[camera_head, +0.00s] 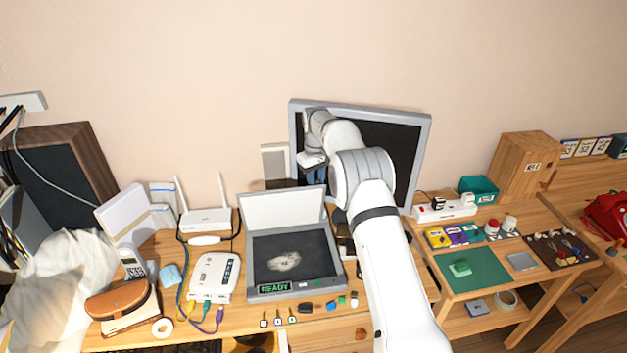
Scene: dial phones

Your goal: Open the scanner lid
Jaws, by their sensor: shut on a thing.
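The scanner (318,268) sits on the desk at the picture's centre, with a dark glass bed and a green READY display on its front edge. Its lid (283,208) stands raised at the back, pale underside facing me. On the glass lies a pale, irregular patch. My gripper (314,181) is at the lid's top right corner, shut on the lid. The fingertips are small and partly hidden, so the exact contact is hard to see.
A monitor (404,150) stands behind my arm. A white router (206,220) with two antennas and a white box with cables (214,276) stand left of the scanner. Several small items lie before it. A green mat (490,266) lies on the right table.

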